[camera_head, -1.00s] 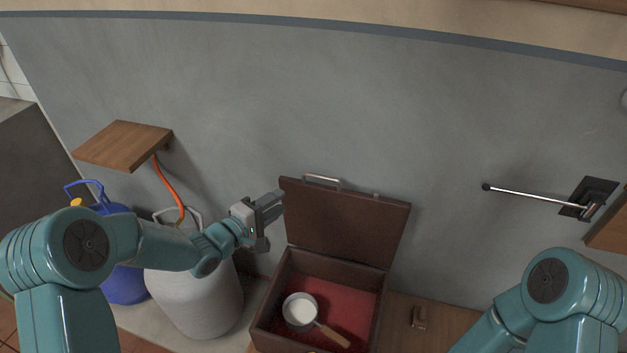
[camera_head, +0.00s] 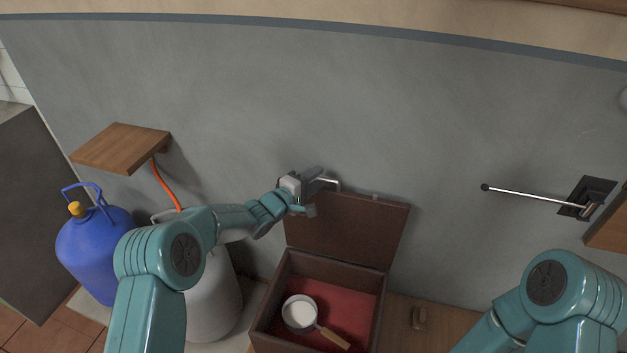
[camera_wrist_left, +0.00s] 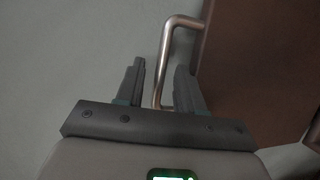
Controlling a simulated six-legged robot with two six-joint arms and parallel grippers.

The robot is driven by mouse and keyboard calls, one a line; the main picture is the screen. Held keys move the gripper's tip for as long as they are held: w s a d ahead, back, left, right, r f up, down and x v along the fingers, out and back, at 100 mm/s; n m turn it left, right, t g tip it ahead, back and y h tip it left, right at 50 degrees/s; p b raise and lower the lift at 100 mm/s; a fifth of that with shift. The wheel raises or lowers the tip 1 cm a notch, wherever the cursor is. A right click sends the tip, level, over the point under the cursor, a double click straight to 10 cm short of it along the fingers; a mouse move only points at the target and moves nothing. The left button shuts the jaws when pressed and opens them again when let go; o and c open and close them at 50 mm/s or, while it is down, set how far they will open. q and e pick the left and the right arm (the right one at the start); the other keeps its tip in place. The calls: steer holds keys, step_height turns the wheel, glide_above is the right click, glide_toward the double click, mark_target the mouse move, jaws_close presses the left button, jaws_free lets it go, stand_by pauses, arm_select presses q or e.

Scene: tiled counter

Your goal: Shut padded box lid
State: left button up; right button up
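The padded box (camera_head: 372,312) stands on the counter with a red lining. Its brown lid (camera_head: 350,228) is raised upright, and a metal handle (camera_head: 331,183) sits on the lid's top edge. My left gripper (camera_head: 316,188) is at the left part of this handle. In the left wrist view its two fingers (camera_wrist_left: 158,85) are apart, with the handle bar (camera_wrist_left: 167,60) between them, nearer the right finger. The lid (camera_wrist_left: 245,70) fills the right of that view. My right arm (camera_head: 545,300) shows at the lower right, but its gripper is out of view.
A small pan (camera_head: 300,313) with a wooden handle lies inside the box. A blue jug (camera_head: 90,245) and a pale cylinder (camera_head: 212,295) stand at the left. A wooden shelf (camera_head: 122,148) and a metal lever (camera_head: 530,194) are on the wall. A small brown block (camera_head: 419,317) lies right of the box.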

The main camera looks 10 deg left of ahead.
arm_select(q)
jaws_close()
steer(key=s+a+f+m+t+h+b, duration=0.1)
steer(key=s+f+b, duration=0.3)
steer(key=s+b, duration=0.6)
steer(key=s+a+f+m+t+h+b, duration=0.1)
steer(key=s+a+f+t+h+b, duration=0.1)
steer(key=s+b, duration=0.8)
step_height(320, 180, down, 3)
steer(key=shift+s+a+r+m+t+b, duration=0.2)
steer(key=shift+s+a+m+t+b, duration=0.15)
steer(key=shift+a+t, duration=0.25)
steer(key=shift+w, duration=0.1)
jaws_free()
steer(key=shift+w, duration=0.1)
